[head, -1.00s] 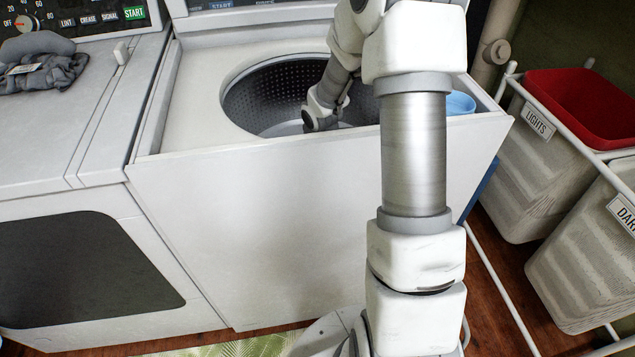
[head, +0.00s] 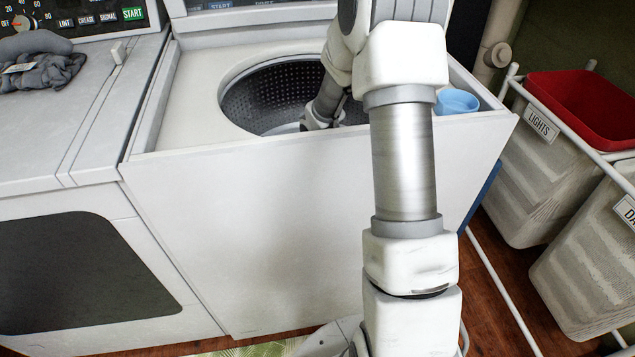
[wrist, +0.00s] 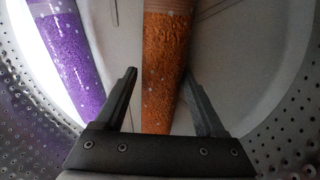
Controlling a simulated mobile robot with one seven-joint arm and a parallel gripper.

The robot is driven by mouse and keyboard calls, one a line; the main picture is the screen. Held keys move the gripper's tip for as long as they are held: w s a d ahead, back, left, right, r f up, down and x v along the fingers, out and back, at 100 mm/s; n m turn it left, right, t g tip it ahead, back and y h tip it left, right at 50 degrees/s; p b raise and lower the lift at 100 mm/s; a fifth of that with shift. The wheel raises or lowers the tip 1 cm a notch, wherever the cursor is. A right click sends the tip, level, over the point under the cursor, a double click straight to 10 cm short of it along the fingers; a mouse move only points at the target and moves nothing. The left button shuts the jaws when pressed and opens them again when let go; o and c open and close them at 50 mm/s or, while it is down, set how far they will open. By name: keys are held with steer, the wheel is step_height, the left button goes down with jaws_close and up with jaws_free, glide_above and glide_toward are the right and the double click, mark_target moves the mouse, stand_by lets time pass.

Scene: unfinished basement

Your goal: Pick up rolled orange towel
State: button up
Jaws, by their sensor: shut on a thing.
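The rolled orange towel (wrist: 165,60) shows in the wrist view, upright in the picture, between the two dark fingers of my gripper (wrist: 160,76). My gripper is shut on it, inside the perforated metal drum of the open top-loading washer (head: 170,115). In the head view my arm reaches down into the drum; the fingers and the towel are hidden there. The towel's lower end in the wrist view is hidden behind the gripper's base.
A rolled purple towel (wrist: 72,60) lies left of the orange one. The drum wall (wrist: 285,135) closes in around my gripper. A blue cup (head: 457,101) stands on the washer's right side. A dryer (head: 60,150) is left, hampers (head: 530,170) right.

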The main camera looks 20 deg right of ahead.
steer(key=shift+c, duration=0.6)
step_height(320, 180, up, 10)
steer(key=p, duration=0.4)
steer(key=o, duration=0.9)
steer(key=c, duration=0.5)
